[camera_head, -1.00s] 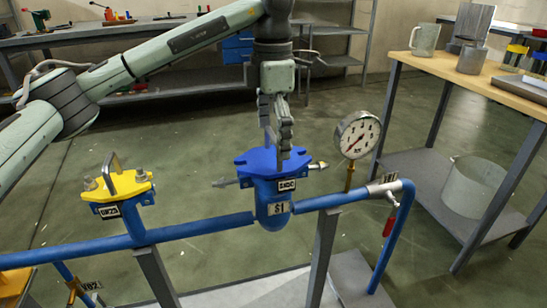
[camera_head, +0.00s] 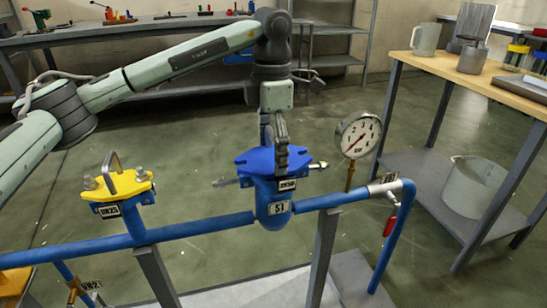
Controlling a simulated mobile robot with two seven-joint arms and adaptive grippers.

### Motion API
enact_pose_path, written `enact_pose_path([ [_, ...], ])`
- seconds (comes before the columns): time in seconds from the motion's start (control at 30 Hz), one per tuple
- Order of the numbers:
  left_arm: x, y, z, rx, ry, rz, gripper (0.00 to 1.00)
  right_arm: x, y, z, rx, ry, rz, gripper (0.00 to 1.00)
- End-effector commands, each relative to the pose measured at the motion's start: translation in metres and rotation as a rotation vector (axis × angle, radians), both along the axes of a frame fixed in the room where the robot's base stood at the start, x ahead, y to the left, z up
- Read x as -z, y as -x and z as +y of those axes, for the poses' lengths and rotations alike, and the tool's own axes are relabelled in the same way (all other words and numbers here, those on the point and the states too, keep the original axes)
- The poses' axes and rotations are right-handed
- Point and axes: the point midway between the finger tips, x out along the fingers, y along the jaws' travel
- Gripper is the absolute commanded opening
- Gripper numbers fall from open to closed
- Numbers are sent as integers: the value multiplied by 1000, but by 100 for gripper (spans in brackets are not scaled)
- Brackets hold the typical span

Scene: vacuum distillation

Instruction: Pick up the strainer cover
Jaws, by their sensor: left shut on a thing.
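The strainer cover (camera_head: 250,161) is a blue flat plate on top of the blue strainer body (camera_head: 270,197) labelled S1, in the middle of the pipe run. It sits level on the body, with no gap that I can see. My left gripper (camera_head: 275,158) points straight down over the cover from above. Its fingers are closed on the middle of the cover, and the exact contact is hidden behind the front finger. My right gripper is not in view.
A pressure gauge (camera_head: 357,135) stands close to the right of the strainer. A yellow flange (camera_head: 117,187) with a metal handle is on the pipe (camera_head: 195,229) to the left. A wooden-topped table (camera_head: 470,79) stands at right. The space above the cover holds my arm.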

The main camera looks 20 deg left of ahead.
Motion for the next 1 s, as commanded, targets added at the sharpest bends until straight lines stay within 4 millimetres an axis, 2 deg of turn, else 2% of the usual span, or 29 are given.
enact_pose_path([
  [0.47, -8, -1, -1, 1, 3, -4, 25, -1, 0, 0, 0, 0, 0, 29],
  [0.83, -45, -1, -1, 1, 3, -6, 25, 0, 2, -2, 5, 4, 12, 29],
  [1.0, -55, 13, 16, -1, 2, -5, 25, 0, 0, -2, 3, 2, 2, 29],
])
